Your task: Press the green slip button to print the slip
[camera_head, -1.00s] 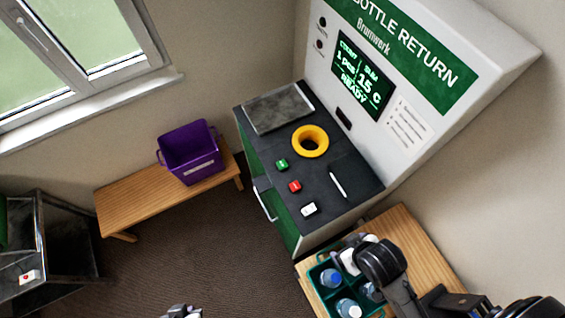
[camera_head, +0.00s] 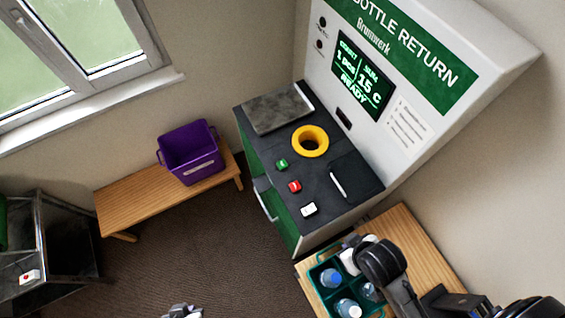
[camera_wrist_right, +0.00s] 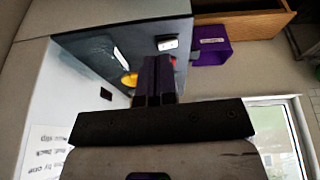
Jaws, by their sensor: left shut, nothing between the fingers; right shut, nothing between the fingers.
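The green button (camera_head: 281,164) is on the dark counter of the bottle return machine (camera_head: 430,75), left of the yellow ring (camera_head: 310,141). The machine's screen (camera_head: 362,77) shows 1 pcs, 15 C and READY. My left gripper (camera_head: 182,311) is at the bottom edge of the head view, shut and empty, far from the button. My right gripper (camera_wrist_right: 156,80) is shut and empty in the right wrist view, pointing towards the counter. In the head view it is over the bottle crate side, apart from the green button. I cannot make out the green button in the wrist view.
A red button (camera_head: 294,186) and a white button (camera_head: 308,209) line up in front of the green one. A pen-like white stick (camera_head: 338,184) lies on the counter. A green crate (camera_head: 316,274) with bottles stands on the right table. A purple bin (camera_head: 190,152) stands on a bench.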

